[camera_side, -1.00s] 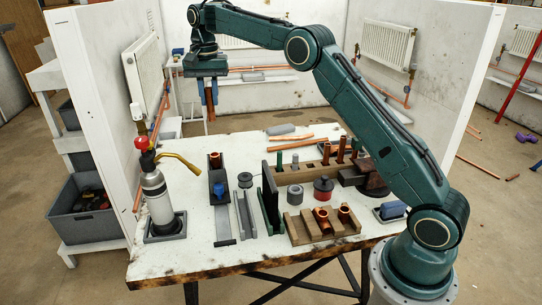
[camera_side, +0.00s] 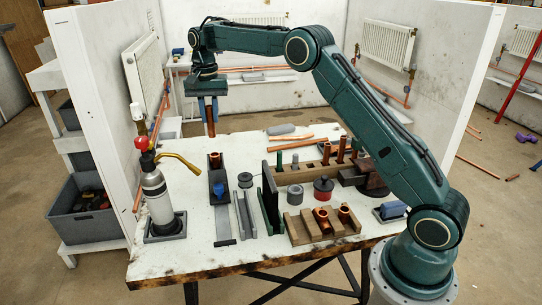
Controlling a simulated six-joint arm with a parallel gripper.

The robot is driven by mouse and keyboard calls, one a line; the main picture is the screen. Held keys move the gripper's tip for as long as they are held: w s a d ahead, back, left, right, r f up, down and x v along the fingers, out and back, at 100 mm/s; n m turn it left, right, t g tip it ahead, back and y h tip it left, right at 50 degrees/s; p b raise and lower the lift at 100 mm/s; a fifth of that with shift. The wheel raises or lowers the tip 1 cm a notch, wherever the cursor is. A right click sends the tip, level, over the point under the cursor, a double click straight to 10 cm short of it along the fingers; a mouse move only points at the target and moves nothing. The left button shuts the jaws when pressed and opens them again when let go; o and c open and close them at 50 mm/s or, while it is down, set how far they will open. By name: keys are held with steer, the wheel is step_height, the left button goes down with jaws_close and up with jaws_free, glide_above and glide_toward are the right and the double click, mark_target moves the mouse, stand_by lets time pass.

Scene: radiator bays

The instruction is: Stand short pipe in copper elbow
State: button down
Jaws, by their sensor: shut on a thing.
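My gripper (camera_side: 208,103) is shut on a copper short pipe (camera_side: 211,126), which hangs upright below the jaws. The upper part of the pipe is hidden by the jaws. The copper elbow (camera_side: 215,158) stands with its mouth up in a dark clamp block (camera_side: 218,176) with a blue knob, on the left of the bench. The pipe's lower end appears just above the elbow in the picture, with a small gap between them. From this one view I cannot tell whether they line up in depth.
A torch bottle (camera_side: 157,195) with a brass nozzle (camera_side: 183,160) pointing toward the clamp block stands at left. A wooden rack (camera_side: 300,175) holds several upright pipes. A wooden tray (camera_side: 297,231) holds two copper fittings. Loose pipes (camera_side: 298,143) lie at the back.

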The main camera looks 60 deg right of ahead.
mark_target(212, 136)
steer(key=shift+f, duration=0.15)
steer(key=shift+f, duration=2.25)
steer(key=shift+f, duration=0.5)
steer(key=shift+f, duration=0.35)
steer(key=shift+f, duration=0.25)
steer(key=shift+f, duration=0.5)
